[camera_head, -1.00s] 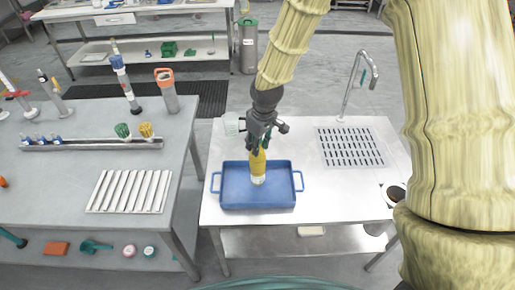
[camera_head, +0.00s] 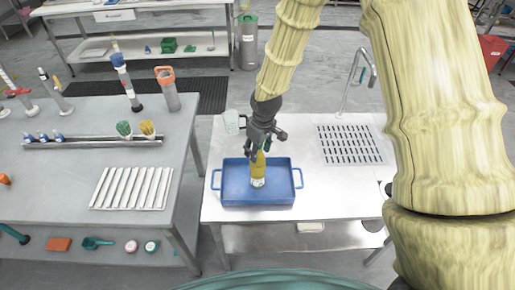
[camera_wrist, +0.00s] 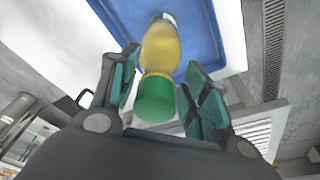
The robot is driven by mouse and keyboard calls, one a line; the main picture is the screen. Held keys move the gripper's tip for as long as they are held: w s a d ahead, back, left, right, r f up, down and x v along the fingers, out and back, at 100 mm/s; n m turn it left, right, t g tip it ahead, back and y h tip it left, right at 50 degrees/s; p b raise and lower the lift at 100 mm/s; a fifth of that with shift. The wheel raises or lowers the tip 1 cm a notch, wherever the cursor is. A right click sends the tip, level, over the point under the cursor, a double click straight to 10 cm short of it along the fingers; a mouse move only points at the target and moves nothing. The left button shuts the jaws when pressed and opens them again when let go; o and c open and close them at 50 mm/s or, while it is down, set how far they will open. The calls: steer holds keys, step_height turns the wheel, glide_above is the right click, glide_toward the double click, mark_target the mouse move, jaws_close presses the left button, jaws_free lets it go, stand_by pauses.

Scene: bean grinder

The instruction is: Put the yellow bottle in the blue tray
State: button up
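My gripper (camera_head: 262,143) is above the tray, around the bottle's upper end. In the wrist view its two teal-padded fingers (camera_wrist: 158,92) are spread on either side of the green end, with gaps visible. The bottle's top is hidden by my gripper in the head view.
A clear mug (camera_head: 233,122) stands behind the tray. A sink grate (camera_head: 349,145) and tap (camera_head: 362,75) are at the right of the white table. A grey bench (camera_head: 70,180) with a ribbed white rack (camera_head: 132,188) stands at the left. The table around the tray's front is clear.

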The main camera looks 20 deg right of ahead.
steer(key=shift+r, duration=0.2)
step_height(320, 180, up, 12)
steer(key=s+b, duration=0.1)
steer(key=b, duration=0.2)
steer(key=shift+s+d+f, duration=0.2)
steer(key=shift+s+d, duration=0.15)
steer(key=shift+d, duration=0.05)
stand_by(0.3)
stand_by(0.4)
